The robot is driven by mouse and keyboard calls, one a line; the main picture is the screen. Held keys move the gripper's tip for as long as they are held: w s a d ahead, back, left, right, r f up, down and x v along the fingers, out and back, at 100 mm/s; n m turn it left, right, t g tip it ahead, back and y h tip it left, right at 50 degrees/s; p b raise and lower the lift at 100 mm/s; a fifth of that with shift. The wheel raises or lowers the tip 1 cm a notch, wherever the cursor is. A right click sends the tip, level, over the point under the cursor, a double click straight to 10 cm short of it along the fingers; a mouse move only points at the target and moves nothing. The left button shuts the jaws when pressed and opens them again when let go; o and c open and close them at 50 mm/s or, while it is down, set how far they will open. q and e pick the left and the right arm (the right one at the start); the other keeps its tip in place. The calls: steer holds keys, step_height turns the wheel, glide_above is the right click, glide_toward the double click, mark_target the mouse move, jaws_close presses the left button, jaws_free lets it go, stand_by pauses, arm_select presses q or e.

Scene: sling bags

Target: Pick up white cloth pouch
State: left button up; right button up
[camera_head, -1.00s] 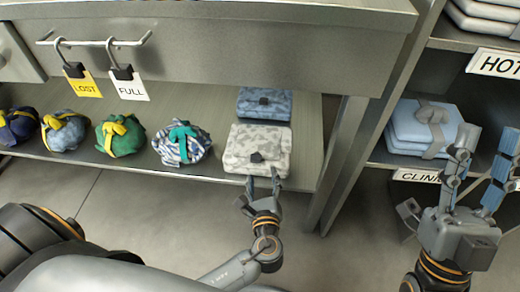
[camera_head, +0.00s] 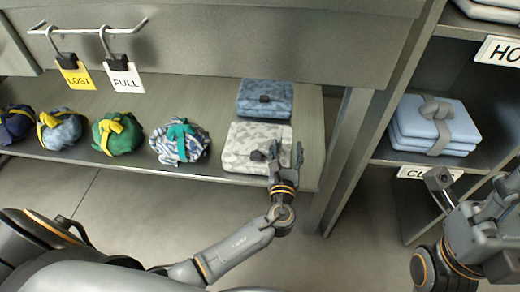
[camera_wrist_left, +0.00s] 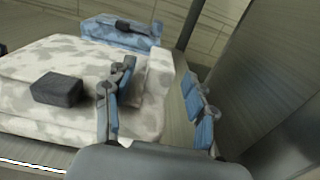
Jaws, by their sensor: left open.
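The white cloth pouch, with a grey mottled pattern and a dark buckle, lies flat on the lower shelf in the head view (camera_head: 240,148). It fills the left of the left wrist view (camera_wrist_left: 60,115). My left gripper (camera_head: 287,150) is open at the pouch's front right edge. In the left wrist view (camera_wrist_left: 160,98), one finger is over the pouch's right part and the other is beyond its right side. I cannot tell whether either finger touches it. My right gripper (camera_head: 497,190) is partly cut off at the right edge, far from the pouch.
A blue patterned pouch (camera_head: 265,97) lies just behind the white one. Several knotted bundles, including a striped one (camera_head: 180,143) and a green one (camera_head: 117,133), sit to the left. A shelf post (camera_head: 350,150) stands to the right. Folded blue cloths (camera_head: 435,120) lie beyond it.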

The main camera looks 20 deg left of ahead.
mark_target(288, 128)
arm_select(q)
steer(key=b+x, duration=0.2)
steer(key=x, duration=0.3)
steer(key=shift+r, duration=0.15)
steer(key=shift+s, duration=0.1)
jaws_close()
